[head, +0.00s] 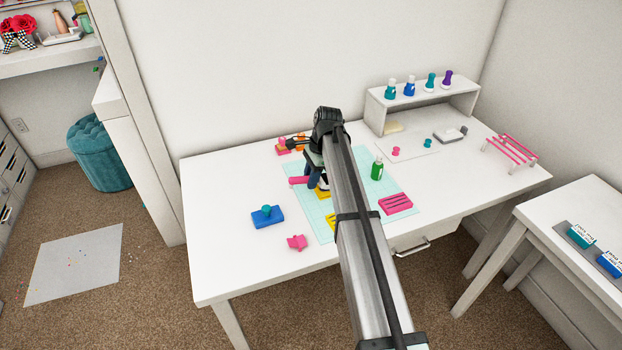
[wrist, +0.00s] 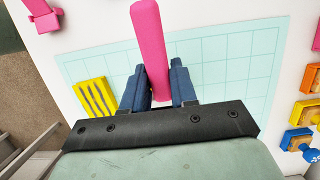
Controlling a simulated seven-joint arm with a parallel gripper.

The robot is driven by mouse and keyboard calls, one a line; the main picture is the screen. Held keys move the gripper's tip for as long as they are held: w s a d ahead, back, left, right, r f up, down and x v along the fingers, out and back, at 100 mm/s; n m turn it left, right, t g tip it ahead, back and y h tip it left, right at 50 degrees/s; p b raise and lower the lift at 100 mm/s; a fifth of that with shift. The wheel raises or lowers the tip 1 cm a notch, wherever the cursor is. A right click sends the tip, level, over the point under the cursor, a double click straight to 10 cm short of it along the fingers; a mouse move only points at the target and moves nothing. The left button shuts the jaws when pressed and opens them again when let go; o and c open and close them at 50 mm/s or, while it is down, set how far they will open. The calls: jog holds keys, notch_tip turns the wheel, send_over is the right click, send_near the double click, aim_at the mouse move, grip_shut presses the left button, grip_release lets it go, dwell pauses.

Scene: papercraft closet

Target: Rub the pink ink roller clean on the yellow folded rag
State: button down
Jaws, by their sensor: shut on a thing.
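My gripper (wrist: 158,85) is shut on the pink ink roller (wrist: 148,40). Its pink cylinder sticks out past the fingers, and in the head view its end (head: 298,181) shows left of the gripper (head: 316,182). A yellow striped piece, seemingly the folded rag (wrist: 96,97), lies on the pale grid mat (wrist: 215,68), left of the fingers and apart from the roller in the wrist picture. In the head view a yellow piece (head: 330,222) shows beside my arm, partly hidden. Another yellow patch (head: 321,193) shows under the gripper; I cannot tell what it is.
A pink striped piece (head: 395,203) and a green bottle (head: 377,169) stand right of my arm. A blue block with a teal knob (head: 267,217) and a small pink piece (head: 297,242) lie at the left front. Several bottles stand on the white shelf (head: 425,101).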

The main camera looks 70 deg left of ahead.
dwell(0.3)
jog(key=shift+s+r+t, duration=0.1)
jog(key=shift+s+t, duration=0.2)
jog(key=shift+t, duration=0.2)
jog(key=shift+s+r+t, duration=0.2)
jog(key=shift+r+t, duration=0.1)
jog(key=shift+t, duration=0.6)
